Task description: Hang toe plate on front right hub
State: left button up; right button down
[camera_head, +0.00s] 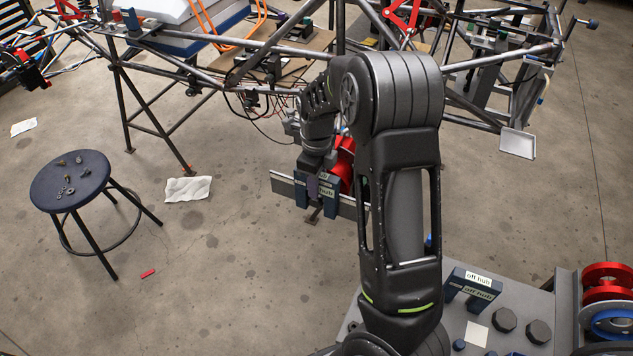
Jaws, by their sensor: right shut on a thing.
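My right arm reaches out over the middle of the picture. Its gripper (318,184) is shut on the toe plate, a long grey bar (283,185) with dark blue blocks and small white labels reading "hub". The plate is held off the floor, beside a red hub (344,168) at the chassis's near side. The hub is partly hidden by my gripper and arm, and I cannot tell whether the plate touches it. My left gripper is not in view.
The tube chassis (275,48) spans the back on thin stands. A cart (530,305) at lower right carries blue blocks (470,290) labelled "off hub", dark knobs and red and blue discs (607,290). A round stool (70,180) with small parts stands left. Floor between is mostly clear.

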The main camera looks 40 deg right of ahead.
jog(key=shift+f+b, duration=0.35)
jog(key=shift+f, duration=0.3)
jog(key=c, duration=1.1)
grip_release()
jog(key=shift+f, duration=0.1)
notch_tip(320, 180, up, 8)
dwell(0.6)
